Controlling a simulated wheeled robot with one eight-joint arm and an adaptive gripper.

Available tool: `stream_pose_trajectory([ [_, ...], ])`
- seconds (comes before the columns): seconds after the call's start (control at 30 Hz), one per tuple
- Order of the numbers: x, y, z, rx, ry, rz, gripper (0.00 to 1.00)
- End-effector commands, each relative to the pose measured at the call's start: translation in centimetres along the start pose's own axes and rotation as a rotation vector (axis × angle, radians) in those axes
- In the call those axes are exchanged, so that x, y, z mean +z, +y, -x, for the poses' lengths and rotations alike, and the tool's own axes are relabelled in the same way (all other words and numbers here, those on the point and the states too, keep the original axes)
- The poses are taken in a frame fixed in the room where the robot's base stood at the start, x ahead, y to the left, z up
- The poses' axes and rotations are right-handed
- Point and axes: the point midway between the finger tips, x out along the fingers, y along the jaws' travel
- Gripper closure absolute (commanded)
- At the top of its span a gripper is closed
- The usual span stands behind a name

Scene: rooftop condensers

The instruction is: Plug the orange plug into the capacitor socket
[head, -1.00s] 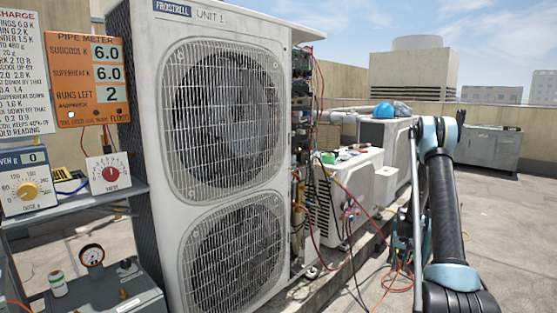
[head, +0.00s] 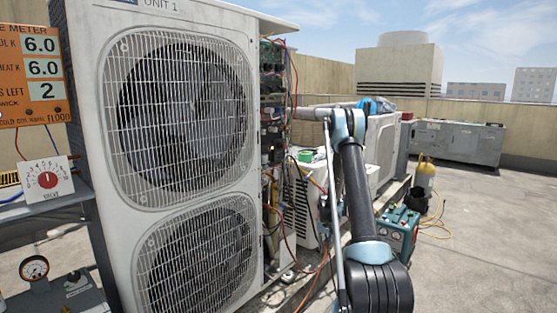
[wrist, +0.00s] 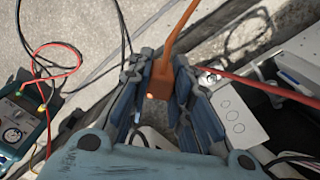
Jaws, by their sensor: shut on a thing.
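My gripper (wrist: 160,95) shows in the wrist view with its blue fingers closed on the orange plug (wrist: 161,80), and an orange cord runs up from the plug. In the head view my arm is extended in front of the units and the gripper cannot be made out. The tall unit (head: 180,150) has an open side with boards and wiring (head: 272,110) facing right. I cannot identify the capacitor socket in either view.
A low white unit (head: 305,195) stands behind the arm with loose wires near it. A teal box (head: 398,232) and a yellow cylinder (head: 425,175) stand on the roof at right. Cables lie across the floor in the wrist view. Open roof lies farther right.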

Motion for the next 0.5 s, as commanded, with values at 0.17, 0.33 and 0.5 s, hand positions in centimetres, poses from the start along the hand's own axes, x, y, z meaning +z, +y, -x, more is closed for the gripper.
stream_pose_trajectory([
  [0.17,-0.2,-1.8,0.8,-0.027,0.000,0.010,1.00],
  [0.33,-0.9,-6.3,4.4,-0.146,-0.001,0.003,1.00],
  [0.5,-1.5,-12.0,10.2,-0.357,0.008,-0.046,1.00],
])
